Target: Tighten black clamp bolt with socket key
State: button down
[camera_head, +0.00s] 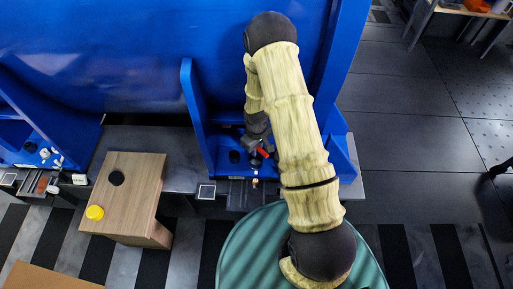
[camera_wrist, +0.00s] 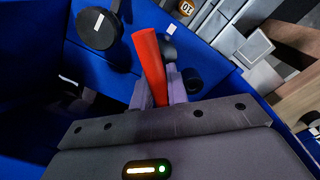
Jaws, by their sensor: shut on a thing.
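My gripper (camera_head: 256,147) is down inside the blue fixture (camera_head: 197,115), partly hidden by my arm. In the wrist view my gripper (camera_wrist: 163,90) is shut on a red-handled tool (camera_wrist: 150,62), which looks like the socket key; it also shows as a small red piece (camera_head: 263,153) in the head view. A dark cylindrical end (camera_wrist: 168,48) shows beside the handle. A short black cylinder (camera_wrist: 192,80), possibly the clamp bolt, is just right of the jaws. A black round part (camera_head: 235,156) sits left of my gripper. I cannot tell whether the tool touches a bolt.
A black disc on a stem (camera_wrist: 97,28) is close to the tool's left. Blue walls surround my gripper. A green round surface (camera_head: 235,250) is in front.

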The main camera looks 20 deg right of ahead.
jog(key=shift+f, duration=0.25)
dwell(0.4)
jog(key=shift+m+p, duration=0.3)
jog(key=shift+m, duration=1.1)
